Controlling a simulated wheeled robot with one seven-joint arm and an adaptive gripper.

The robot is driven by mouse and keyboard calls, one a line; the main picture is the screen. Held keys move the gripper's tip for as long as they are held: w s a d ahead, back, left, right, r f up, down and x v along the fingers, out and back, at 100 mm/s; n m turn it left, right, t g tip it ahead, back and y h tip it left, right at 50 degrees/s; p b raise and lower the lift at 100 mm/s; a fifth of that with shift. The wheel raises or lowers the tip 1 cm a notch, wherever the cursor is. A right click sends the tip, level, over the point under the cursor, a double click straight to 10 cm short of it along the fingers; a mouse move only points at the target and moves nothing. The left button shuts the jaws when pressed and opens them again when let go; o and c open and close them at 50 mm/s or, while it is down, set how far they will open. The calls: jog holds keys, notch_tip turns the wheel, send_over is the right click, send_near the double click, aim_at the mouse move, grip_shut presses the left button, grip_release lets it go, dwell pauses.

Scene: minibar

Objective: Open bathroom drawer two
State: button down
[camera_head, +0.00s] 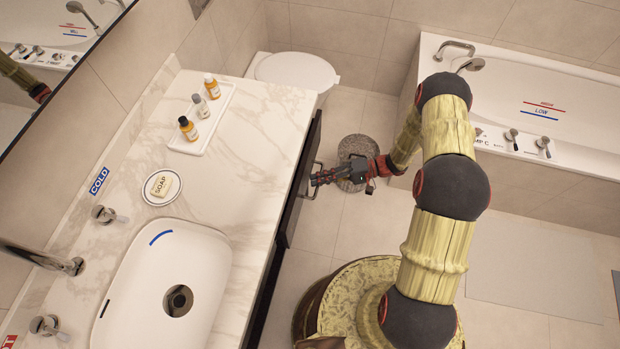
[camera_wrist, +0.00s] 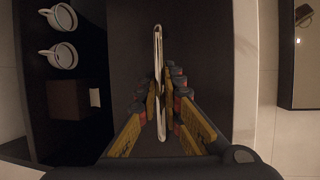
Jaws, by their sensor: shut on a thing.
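A dark drawer front (camera_head: 308,150) runs along the edge of the marble counter and seems to stand out a little past it; how far is hard to tell. A thin metal bar handle (camera_head: 317,166) is fixed to it. In the wrist view the handle (camera_wrist: 159,45) runs up the middle of the dark front (camera_wrist: 205,60). My gripper (camera_head: 316,179) is at the handle. In the wrist view its fingers (camera_wrist: 161,112) close on the handle from both sides. No drawer number shows.
The counter (camera_head: 235,150) holds a sink (camera_head: 165,270), a soap dish (camera_head: 150,190) and a bottle tray (camera_head: 215,135). A toilet (camera_head: 297,70) and bathtub (camera_head: 530,105) stand beyond. In the wrist view, cups (camera_wrist: 62,55) and a brown box (camera_wrist: 68,100) sit in a dark space left.

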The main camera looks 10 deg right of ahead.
jog(key=s+d+b, duration=0.2)
jog(key=s+d, duration=0.3)
jog(key=d, duration=0.9)
jog(key=s+d+b, duration=0.2)
jog(key=s+d, duration=0.3)
jog(key=d, duration=0.8)
jog(key=shift+d, duration=0.35)
jog(key=shift+f, duration=0.1)
jog(key=c, duration=1.9)
grip_release()
jog(key=d, duration=0.4)
jog(key=d+r, duration=0.1)
jog(key=d, duration=0.3)
jog(key=d+r, duration=0.1)
jog(key=d, duration=0.2)
jog(key=shift+w+d+r, duration=0.15)
jog(key=shift+w+d, duration=0.15)
jog(key=shift+d, duration=0.1)
